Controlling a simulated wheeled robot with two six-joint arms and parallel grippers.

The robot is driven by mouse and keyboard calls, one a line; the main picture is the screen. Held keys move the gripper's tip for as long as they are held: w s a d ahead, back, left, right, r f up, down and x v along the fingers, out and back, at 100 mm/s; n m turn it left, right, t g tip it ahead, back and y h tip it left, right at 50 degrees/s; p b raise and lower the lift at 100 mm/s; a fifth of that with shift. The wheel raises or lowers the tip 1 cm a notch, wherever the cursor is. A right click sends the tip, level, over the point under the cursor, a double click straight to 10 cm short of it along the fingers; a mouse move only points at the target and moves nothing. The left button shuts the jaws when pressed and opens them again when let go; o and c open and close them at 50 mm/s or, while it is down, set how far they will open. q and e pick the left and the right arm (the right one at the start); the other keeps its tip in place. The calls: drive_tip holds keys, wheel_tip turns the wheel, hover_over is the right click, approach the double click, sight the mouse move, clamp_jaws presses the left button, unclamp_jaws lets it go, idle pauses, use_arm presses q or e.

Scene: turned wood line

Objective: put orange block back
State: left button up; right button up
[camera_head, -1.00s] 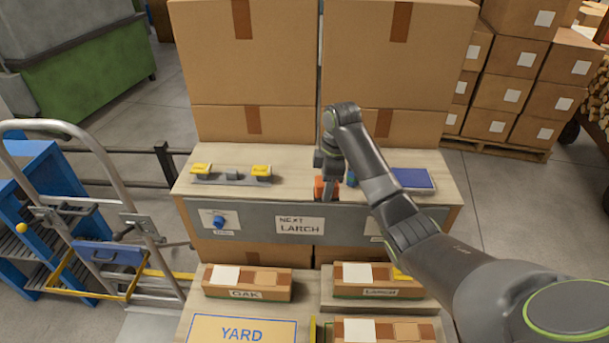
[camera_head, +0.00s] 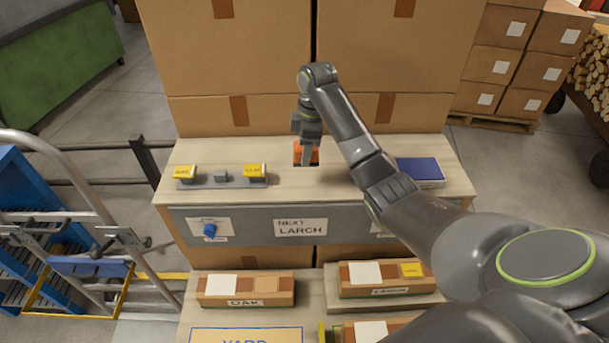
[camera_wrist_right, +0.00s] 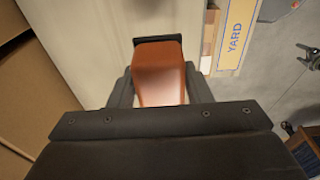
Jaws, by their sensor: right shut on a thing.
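The orange block (camera_head: 300,153) is at the back of the wooden bench top (camera_head: 345,180), right of the small grey stand with yellow tags. My right gripper (camera_head: 307,150) points down and is shut on the orange block. In the right wrist view the orange block (camera_wrist_right: 160,75) sits between the two fingers of my gripper (camera_wrist_right: 160,90), with a dark piece at its far end. I cannot tell whether the block touches the bench top. My left gripper is not in view.
The grey stand (camera_head: 220,180) holds two yellow tags. A blue book-like pad (camera_head: 419,170) lies to the right. Large cardboard boxes (camera_head: 230,60) stand behind. A "NEXT LARCH" sign (camera_head: 300,228) and a blue knob (camera_head: 210,231) are on the front panel.

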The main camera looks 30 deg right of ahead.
drive_tip(key=b, duration=0.3)
hover_over(304, 181)
drive_tip(key=f, duration=0.4)
drive_tip(key=shift+d, duration=0.2)
drive_tip(key=shift+w+f, duration=0.15)
drive_tip(key=shift+f, duration=0.05)
drive_tip(key=shift+f+b, duration=0.5)
drive_tip(key=shift+s+f, duration=0.2)
drive_tip(key=shift+f, duration=0.1)
drive_tip(key=shift+f+p, duration=0.3)
drive_tip(key=shift+f, duration=0.25)
drive_tip(key=shift+w+f, duration=0.1)
drive_tip(key=shift+f, duration=0.2)
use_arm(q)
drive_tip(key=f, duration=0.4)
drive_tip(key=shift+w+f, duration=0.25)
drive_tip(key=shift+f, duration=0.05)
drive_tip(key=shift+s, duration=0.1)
use_arm(e)
drive_tip(key=shift+f, duration=0.15)
drive_tip(key=o, duration=0.9)
